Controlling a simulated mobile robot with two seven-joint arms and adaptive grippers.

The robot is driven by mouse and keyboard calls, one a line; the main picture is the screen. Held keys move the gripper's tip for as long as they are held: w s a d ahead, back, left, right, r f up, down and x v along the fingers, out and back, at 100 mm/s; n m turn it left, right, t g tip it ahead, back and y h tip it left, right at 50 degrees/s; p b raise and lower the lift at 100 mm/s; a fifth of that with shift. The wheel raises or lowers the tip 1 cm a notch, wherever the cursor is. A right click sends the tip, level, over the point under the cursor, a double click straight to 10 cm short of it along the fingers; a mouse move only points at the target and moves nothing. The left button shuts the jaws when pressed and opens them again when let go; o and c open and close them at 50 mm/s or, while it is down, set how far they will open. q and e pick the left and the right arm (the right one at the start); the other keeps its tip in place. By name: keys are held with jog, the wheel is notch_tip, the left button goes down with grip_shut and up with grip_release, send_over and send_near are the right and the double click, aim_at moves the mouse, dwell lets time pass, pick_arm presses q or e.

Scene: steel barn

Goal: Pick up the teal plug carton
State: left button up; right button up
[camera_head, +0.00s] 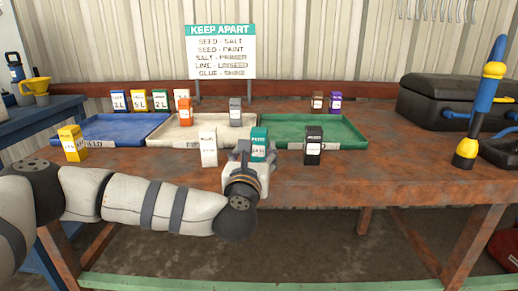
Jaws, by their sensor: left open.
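The teal carton (259,141) stands upright near the front of the rusty table, just in front of the seam between the white and green trays. My left gripper (251,156) is open right at the carton, reaching toward it from the front. The gripper's wrist hides the carton's lower part, and I cannot tell whether the fingers touch it. My right gripper is not in view.
A white carton (208,146) stands close left of the gripper, and a black carton (313,146) to its right. Blue (120,137), white (158,138) and green (361,141) trays lie behind. A yellow carton (70,144) is far left. A black case (440,97) sits right.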

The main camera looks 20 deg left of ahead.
aim_at(258, 147)
pick_arm(q)
jog(key=w, duration=0.5)
jog(key=shift+w+a, duration=0.2)
jog(key=shift+a, duration=0.05)
jog(key=c, duration=1.3)
jog(key=shift+o, duration=0.2)
jog(key=shift+r, duration=0.15)
